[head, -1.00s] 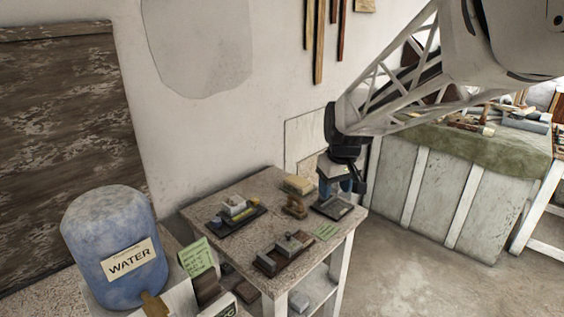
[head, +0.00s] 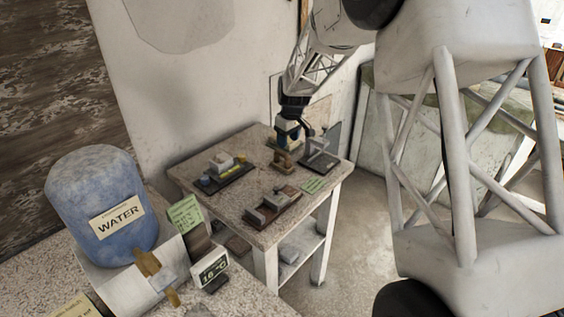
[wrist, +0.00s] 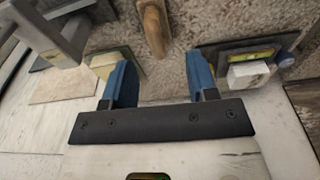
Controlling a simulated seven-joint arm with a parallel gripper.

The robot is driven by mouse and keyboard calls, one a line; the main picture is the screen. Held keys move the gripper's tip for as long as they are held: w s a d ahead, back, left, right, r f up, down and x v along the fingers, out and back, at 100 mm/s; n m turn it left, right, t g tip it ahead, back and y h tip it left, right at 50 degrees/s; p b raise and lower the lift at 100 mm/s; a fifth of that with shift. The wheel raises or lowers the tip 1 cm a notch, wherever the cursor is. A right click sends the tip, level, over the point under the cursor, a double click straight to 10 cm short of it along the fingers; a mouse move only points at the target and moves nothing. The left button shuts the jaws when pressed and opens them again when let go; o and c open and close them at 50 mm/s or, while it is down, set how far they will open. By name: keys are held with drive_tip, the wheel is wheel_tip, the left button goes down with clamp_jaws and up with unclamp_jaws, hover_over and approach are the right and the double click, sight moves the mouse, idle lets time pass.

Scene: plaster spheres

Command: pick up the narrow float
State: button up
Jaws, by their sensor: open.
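A slim wooden piece (head: 283,162), which looks like the narrow float, stands on the speckled table top (head: 235,212). It also shows in the wrist view (wrist: 154,28), at top centre, beyond my fingertips. My gripper (head: 289,138) is over the back of the table, just behind that piece in the head view. In the wrist view my gripper (wrist: 160,63) has its blue fingers wide apart with nothing between them. A pale yellowish block (wrist: 104,65) lies partly hidden by the left finger. I cannot tell how high the fingers are.
A grey metal stand (head: 318,158) is right of the wooden piece. A dark board with a white block and yellow level (head: 220,170) lies left. Brown blocks (head: 270,207) lie at the front. A blue water barrel (head: 104,205) stands left of the table.

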sight(282, 152)
drive_tip(key=shift+n, duration=0.3)
drive_tip(key=w+f, duration=0.1)
drive_tip(key=w+a+f, duration=0.1)
drive_tip(key=w+f, duration=0.1)
drive_tip(key=shift+w+a+f, duration=0.1)
drive_tip(key=shift+f, duration=1.2)
drive_tip(key=shift+w+a+f, duration=0.1)
drive_tip(key=shift+a+f, duration=0.1)
drive_tip(key=shift+f, duration=1.1)
drive_tip(key=shift+w+a+f, duration=0.1)
drive_tip(key=shift+a+f, duration=0.05)
drive_tip(key=shift+f, duration=1.15)
clamp_jaws()
